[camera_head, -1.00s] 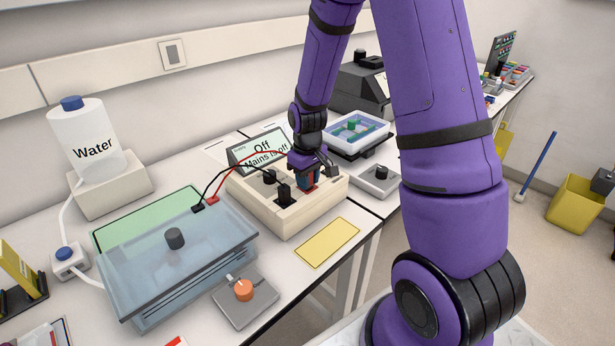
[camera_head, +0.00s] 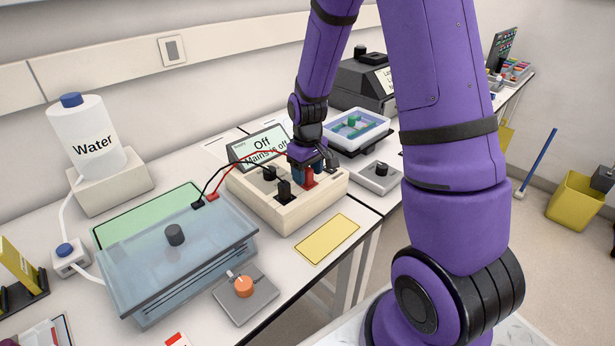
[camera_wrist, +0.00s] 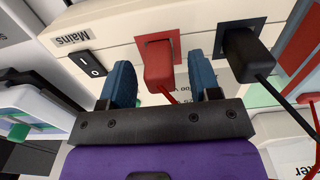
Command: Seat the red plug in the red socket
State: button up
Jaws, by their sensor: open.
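The red plug (camera_wrist: 160,68) stands upright at the red socket (camera_wrist: 158,42) on the cream power unit (camera_head: 287,215), its lower end against the socket plate. How deep it sits I cannot tell. Its red cable trails from its top. My gripper (camera_wrist: 162,77) is open, with a blue fingertip on each side of the plug and clear gaps between. In the head view, the plug (camera_head: 309,179) shows just below my gripper (camera_head: 306,170), partly hidden by it.
A black plug (camera_wrist: 245,52) stands in the black socket beside the red one. The mains switch (camera_wrist: 90,63) is on the other side. The unit's screen (camera_head: 258,148) reads "Off, Mains is off". A gel tank (camera_head: 175,262) with a clear lid stands at left.

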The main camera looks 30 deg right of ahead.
aim_at(307, 169)
notch_tip(307, 169, up, 9)
jog(key=shift+f, duration=0.1)
dwell(0.7)
jog(key=shift+r, duration=0.2)
jog(key=s+a+r+m+t, duration=0.15)
jog(key=s+a+r, duration=0.25)
jog(key=s+r, duration=0.7)
jog(key=s+a+r+t, duration=0.2)
jog(key=s+r, duration=0.6)
jog(key=s, duration=0.4)
jog(key=shift+s+a+r+m+t, duration=0.3)
jog(key=shift+s+m+t, duration=0.05)
jog(key=shift+t, duration=0.5)
